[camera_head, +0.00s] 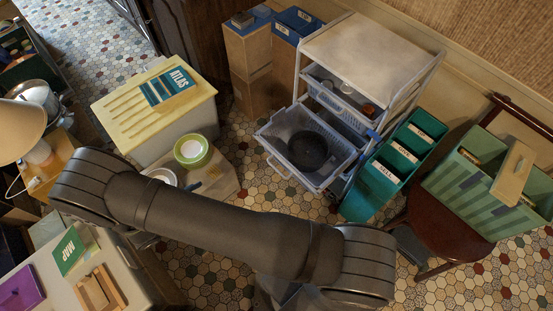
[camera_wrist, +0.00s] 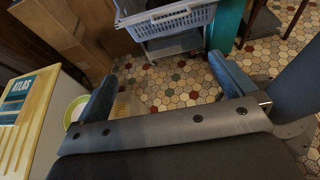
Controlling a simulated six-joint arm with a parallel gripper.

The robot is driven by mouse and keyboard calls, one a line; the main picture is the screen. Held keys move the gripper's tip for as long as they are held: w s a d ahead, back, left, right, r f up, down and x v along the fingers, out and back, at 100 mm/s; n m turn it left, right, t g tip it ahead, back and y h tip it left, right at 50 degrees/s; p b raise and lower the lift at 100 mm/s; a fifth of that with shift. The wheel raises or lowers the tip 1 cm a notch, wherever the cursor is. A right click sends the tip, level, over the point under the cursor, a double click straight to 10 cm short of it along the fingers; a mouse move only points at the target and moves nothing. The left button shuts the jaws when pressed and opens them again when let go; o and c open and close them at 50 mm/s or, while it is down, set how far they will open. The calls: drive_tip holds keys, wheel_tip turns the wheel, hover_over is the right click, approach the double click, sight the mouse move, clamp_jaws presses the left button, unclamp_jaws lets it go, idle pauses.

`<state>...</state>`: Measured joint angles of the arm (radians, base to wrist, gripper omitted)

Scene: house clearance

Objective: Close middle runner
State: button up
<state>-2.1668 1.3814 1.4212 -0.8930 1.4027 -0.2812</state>
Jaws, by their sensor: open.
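A white trolley (camera_head: 370,55) with a flat top stands at the upper centre of the head view. Its middle runner, a pale blue-grey mesh basket (camera_head: 272,134), is pulled well out toward the lower left and holds a dark round pan (camera_head: 307,150). An upper basket (camera_head: 345,102) sits inside the frame with small items in it. In the wrist view a pale blue basket (camera_wrist: 172,22) shows at the top, ahead of my gripper. My gripper (camera_wrist: 163,88) is open and empty, with tiled floor between its fingers, apart from the basket. In the head view my arm hides its fingers.
Teal bins (camera_head: 394,164) stand close to the trolley's right, beside a dark red chair (camera_head: 445,215) bearing a green crate (camera_head: 470,190). Cardboard boxes (camera_head: 248,60) stand left of it. A yellow-topped chest (camera_head: 130,112) and a green bowl (camera_head: 193,151) are left. Tiled floor lies clear below the basket.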

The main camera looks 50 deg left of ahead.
drive_tip(key=shift+s+r, duration=0.1)
drive_tip(key=shift+s, duration=0.25)
